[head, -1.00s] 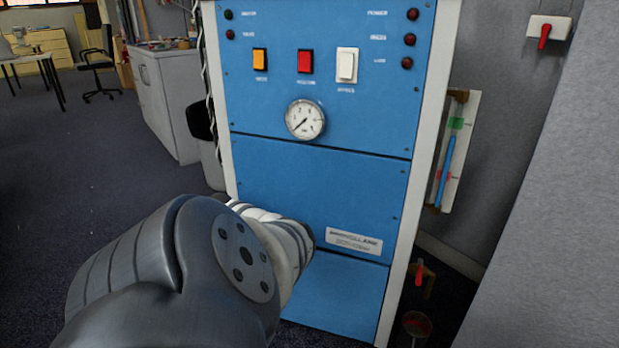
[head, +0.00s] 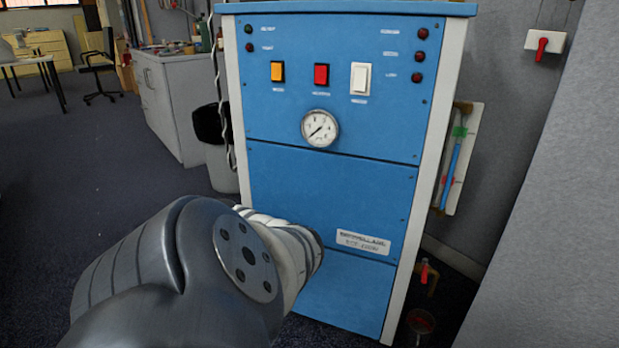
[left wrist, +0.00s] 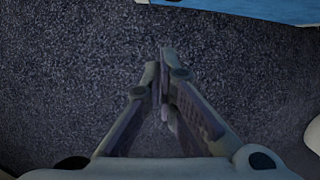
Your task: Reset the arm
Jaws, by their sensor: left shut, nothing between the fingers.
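My left arm comes in from the lower left of the head view, bent in front of a blue cabinet. Its gripper is hidden there behind the arm links. In the left wrist view my left gripper (left wrist: 162,82) is shut, its fingertips together with nothing between them. It hangs over dark speckled carpet (left wrist: 80,75). My right arm and gripper are in no view.
The blue cabinet (head: 330,195), with coloured switches and a gauge (head: 320,128), stands directly ahead. A grey wall (head: 560,200) is close on the right. Open carpet lies left.

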